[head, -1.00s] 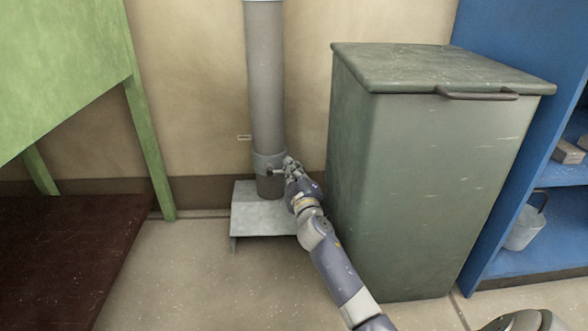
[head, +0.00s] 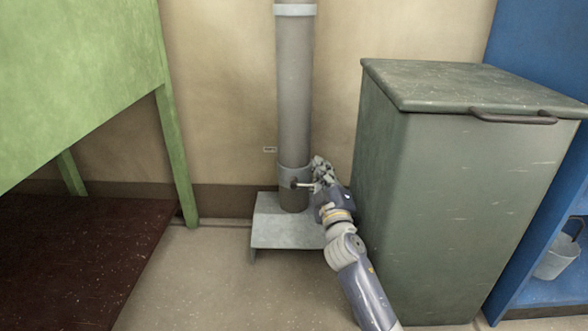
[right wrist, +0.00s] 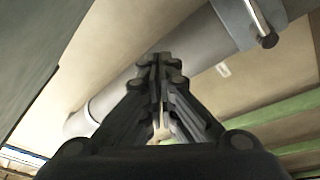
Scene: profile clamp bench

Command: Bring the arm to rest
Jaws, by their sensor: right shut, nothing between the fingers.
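A grey vertical pipe (head: 294,100) carries a clamp collar (head: 291,178) near its foot. A thin lever (head: 304,185) with a dark knob sticks out of the collar. My right gripper (head: 318,166) is just right of the collar, close to the lever. In the right wrist view, my right gripper (right wrist: 163,60) is shut with nothing between its fingers. There the pipe (right wrist: 110,98) runs behind the fingers, and the collar (right wrist: 235,22) and lever (right wrist: 258,18) show at the top right, apart from the fingertips. My left gripper is not in view.
A grey-green lidded bin (head: 450,190) stands close to the right of my right arm. A low grey stand (head: 285,235) is under the pipe. A green table (head: 80,80) is at the left, and a blue shelf (head: 530,275) with a bucket (head: 558,258) is at the right.

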